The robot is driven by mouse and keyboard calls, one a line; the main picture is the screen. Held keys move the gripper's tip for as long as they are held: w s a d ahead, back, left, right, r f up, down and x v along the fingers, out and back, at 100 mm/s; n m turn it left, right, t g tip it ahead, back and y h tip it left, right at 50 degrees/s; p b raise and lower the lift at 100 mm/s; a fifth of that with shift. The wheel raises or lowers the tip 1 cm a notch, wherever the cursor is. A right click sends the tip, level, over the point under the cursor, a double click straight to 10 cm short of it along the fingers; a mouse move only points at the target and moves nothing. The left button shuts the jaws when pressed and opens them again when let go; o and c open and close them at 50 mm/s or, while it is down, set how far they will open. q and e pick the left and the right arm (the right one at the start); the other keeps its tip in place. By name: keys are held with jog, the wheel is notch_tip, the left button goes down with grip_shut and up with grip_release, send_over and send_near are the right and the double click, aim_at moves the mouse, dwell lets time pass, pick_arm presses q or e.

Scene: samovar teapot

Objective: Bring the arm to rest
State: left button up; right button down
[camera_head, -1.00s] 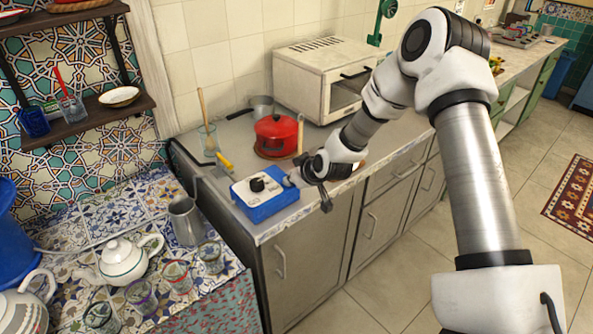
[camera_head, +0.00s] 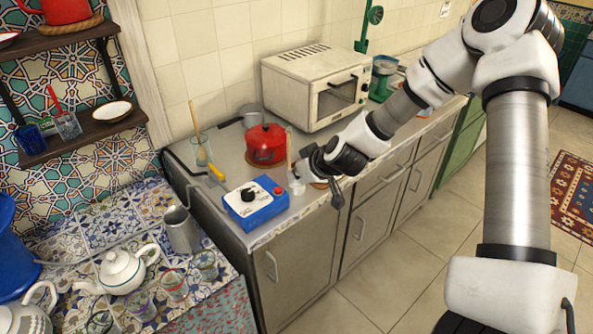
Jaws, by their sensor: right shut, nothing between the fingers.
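My right arm comes in from the right and reaches over the steel counter (camera_head: 232,150). My right gripper (camera_head: 338,200) is at the counter's front edge, fingers pointing down, shut and empty. It is to the right of the blue control box (camera_head: 256,203), apart from it. The box has a dark knob and a red button on top. My left arm and gripper do not show.
A red pot (camera_head: 266,143) and a white toaster oven (camera_head: 316,86) stand behind the gripper. A white teapot (camera_head: 121,269), a metal pitcher (camera_head: 181,230) and several glasses are on the tiled table at left. The floor in front of the cabinets is clear.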

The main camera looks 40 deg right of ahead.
jog(key=shift+w, duration=0.1)
jog(key=s+a+f+n+g+b, duration=0.1)
jog(key=s+a+f+n+g, duration=0.2)
jog(key=s+f, duration=0.65)
jog(key=s+a+f+n+g, duration=0.1)
jog(key=s+a+f+g, duration=0.4)
jog(key=f, duration=0.8)
jog(key=s+a+f+m, duration=0.2)
jog(key=s, duration=0.6)
jog(key=s+a+f+m+g, duration=0.1)
jog(key=s+a+f+m, duration=0.2)
jog(key=s, duration=0.4)
jog(key=shift+s+a+f+b, duration=0.15)
jog(key=shift+s+a+b, duration=0.05)
jog(key=shift+s+b, duration=0.2)
